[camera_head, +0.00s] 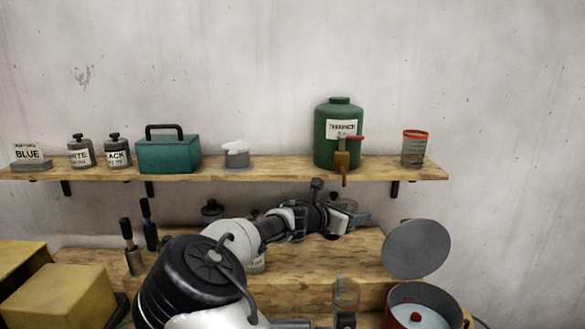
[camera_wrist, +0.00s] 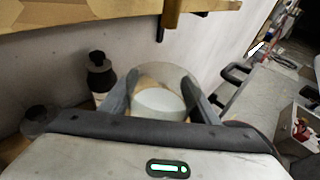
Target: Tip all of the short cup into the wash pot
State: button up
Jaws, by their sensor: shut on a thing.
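My gripper (camera_head: 347,217) is at the end of my outstretched arm, over the lower wooden bench. In the wrist view its two fingers (camera_wrist: 157,88) are closed around a short clear cup (camera_wrist: 158,104) with pale, whitish contents. The cup looks about upright; in the head view it is mostly hidden by the gripper. The wash pot, apparently the red-rimmed pot (camera_head: 459,310) at the lower right, holds pale liquid with a red knob-like thing in it. A round grey lid (camera_head: 418,248) stands raised behind the pot. My gripper is left of the pot and apart from it.
The upper shelf (camera_head: 270,172) carries a green tapped container (camera_head: 338,150), a red-rimmed tumbler (camera_head: 414,150), a teal box (camera_head: 168,153) and small jars. A clear glass (camera_head: 346,293) stands left of the pot. Brushes in a holder (camera_head: 134,262) stand at the left.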

jog(key=s+a+n+t+y, duration=0.3)
jog(key=s+n+y, duration=0.6)
jog(key=s, duration=0.3)
jog(key=shift+s+t+y+b, duration=0.2)
jog(key=shift+t+y+b, duration=0.25)
jog(key=shift+t+y, duration=0.3)
